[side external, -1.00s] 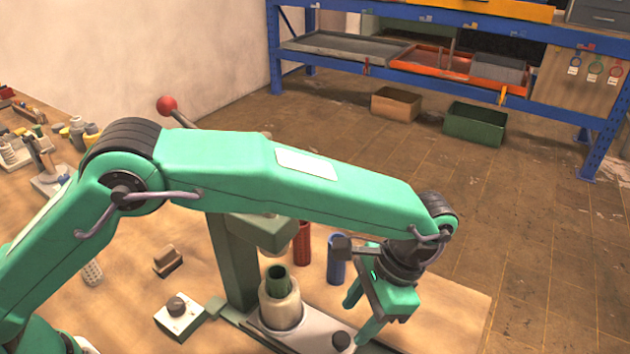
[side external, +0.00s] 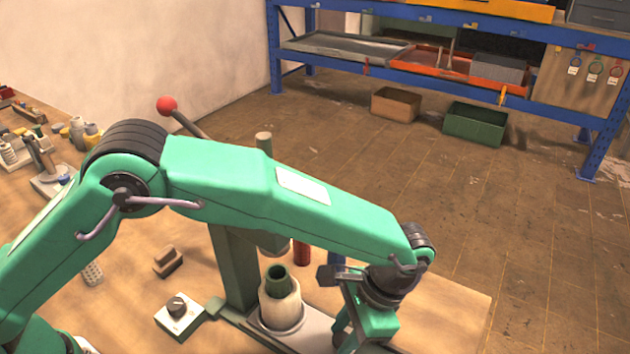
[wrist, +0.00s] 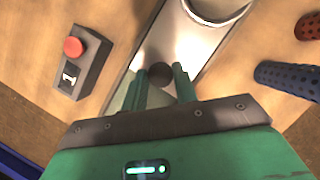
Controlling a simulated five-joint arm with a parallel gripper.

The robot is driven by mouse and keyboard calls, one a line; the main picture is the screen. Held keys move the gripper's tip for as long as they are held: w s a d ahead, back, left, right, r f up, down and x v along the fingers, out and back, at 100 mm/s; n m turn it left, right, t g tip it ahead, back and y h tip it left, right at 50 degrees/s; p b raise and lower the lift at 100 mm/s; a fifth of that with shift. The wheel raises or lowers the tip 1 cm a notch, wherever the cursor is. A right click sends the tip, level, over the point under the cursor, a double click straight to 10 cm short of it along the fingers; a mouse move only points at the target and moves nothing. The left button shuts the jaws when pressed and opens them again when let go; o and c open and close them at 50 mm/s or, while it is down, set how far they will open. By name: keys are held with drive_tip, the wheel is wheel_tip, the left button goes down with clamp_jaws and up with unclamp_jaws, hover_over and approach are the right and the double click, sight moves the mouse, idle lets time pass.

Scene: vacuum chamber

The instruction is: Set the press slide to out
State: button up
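The press (side external: 235,268) is a green column with a red-balled lever. Its slide, a pale metal plate (side external: 318,326), carries a cream cup (side external: 281,306) with a green sleeve (side external: 277,281) upright in it, seemingly below the press head. In the wrist view the slide plate (wrist: 176,38) runs up the picture to the cup's rim, and its dark round knob (wrist: 160,74) lies between my fingertips. My gripper (wrist: 161,78) looks open, one finger on each side of the knob; contact cannot be told. In the side view my gripper (side external: 347,335) largely hides the knob.
A box with a red button (wrist: 73,47) lies left of the slide in the wrist view. A dial box (side external: 178,310) and a brown block (side external: 167,262) are on the bench left of the press.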

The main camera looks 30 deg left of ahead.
clamp_jaws()
drive_tip(key=shift+d, duration=0.1)
drive_tip(key=shift+w+d, duration=0.15)
drive_tip(key=shift+d, duration=1.9)
drive_tip(key=shift+w+d, duration=0.15)
drive_tip(key=shift+d, duration=1.9)
drive_tip(key=shift+d+r+t, duration=0.1)
drive_tip(key=shift+d+t, duration=0.2)
drive_tip(key=shift+d, duration=1.2)
drive_tip(key=o, duration=0.7)
unclamp_jaws()
drive_tip(key=shift+s, duration=0.1)
